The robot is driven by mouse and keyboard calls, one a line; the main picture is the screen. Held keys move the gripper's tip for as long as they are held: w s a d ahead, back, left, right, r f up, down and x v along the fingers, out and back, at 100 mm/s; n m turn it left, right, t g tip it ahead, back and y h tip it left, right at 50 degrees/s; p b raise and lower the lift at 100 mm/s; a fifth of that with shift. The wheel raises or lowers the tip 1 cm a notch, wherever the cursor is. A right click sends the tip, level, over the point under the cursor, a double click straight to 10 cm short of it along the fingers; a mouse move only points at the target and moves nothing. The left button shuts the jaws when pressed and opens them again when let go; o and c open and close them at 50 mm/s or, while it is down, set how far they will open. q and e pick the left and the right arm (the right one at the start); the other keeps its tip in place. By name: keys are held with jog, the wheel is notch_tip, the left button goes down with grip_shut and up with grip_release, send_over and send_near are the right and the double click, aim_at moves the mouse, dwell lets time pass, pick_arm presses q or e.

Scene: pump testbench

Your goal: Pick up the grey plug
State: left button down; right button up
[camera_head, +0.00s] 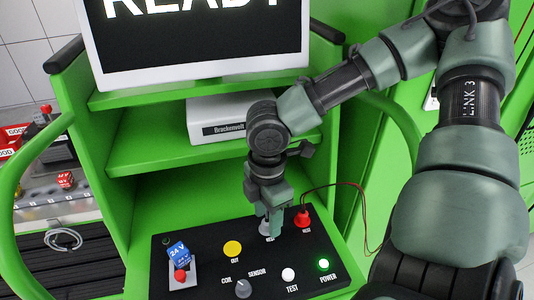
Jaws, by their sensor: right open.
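My right gripper (270,220) points down at the black control panel, its fingers at the panel's upper edge between the yellow button and the red plug. It is open. A small grey piece, which looks like the grey plug (264,229), shows at the left of the fingertips. The fingers hide part of it, and I cannot tell whether they touch it. My left gripper is not in view.
The black panel (208,284) bears a yellow button (232,248), a grey knob (243,288), a white button (288,274), a lit green button (323,264) and a red plug (303,218) with a cable. A monitor (200,40) is above.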

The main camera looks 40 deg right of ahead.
aim_at(267, 221)
jog(key=shift+w+f, duration=0.1)
jog(key=shift+f, duration=0.7)
grip_shut()
jog(key=shift+r, duration=0.15)
notch_tip(267, 221, up, 20)
jog(key=p, duration=0.1)
